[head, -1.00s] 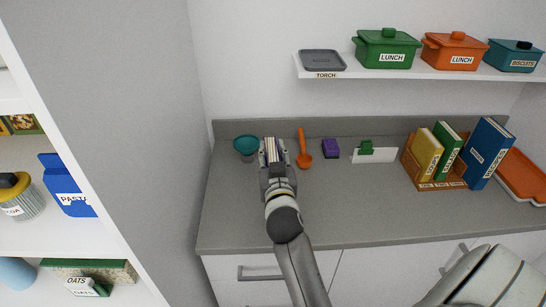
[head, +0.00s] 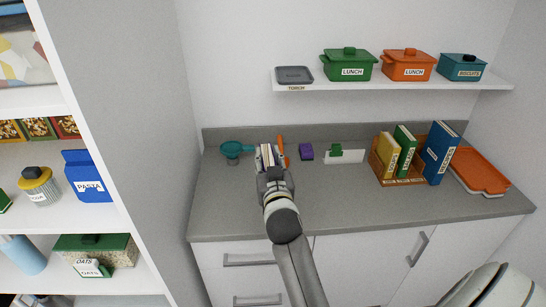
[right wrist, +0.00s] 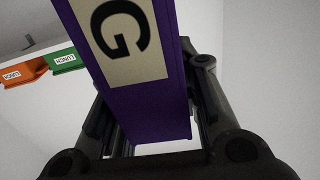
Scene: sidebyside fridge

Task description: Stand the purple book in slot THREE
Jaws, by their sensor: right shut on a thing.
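My right gripper (head: 268,156) is shut on the purple book (right wrist: 143,110). The right wrist view shows its purple cover and a pale label with a large G between the fingers. In the head view the book shows mostly as pale page edges, above the counter's left part. The wooden rack (head: 404,181) stands at the right of the counter, apart from the gripper. A yellow book (head: 388,155) and a green book (head: 405,148) stand in it. A blue book (head: 440,152) stands tilted at its right end, seemingly beside it. Slot three is hard to make out. My left gripper is not in view.
A teal scoop (head: 232,148), an orange spoon (head: 281,146), a purple block (head: 306,152) and a white card with a green clip (head: 344,156) lie along the back. An orange tray (head: 482,172) lies right of the books. The front counter (head: 345,205) is clear.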

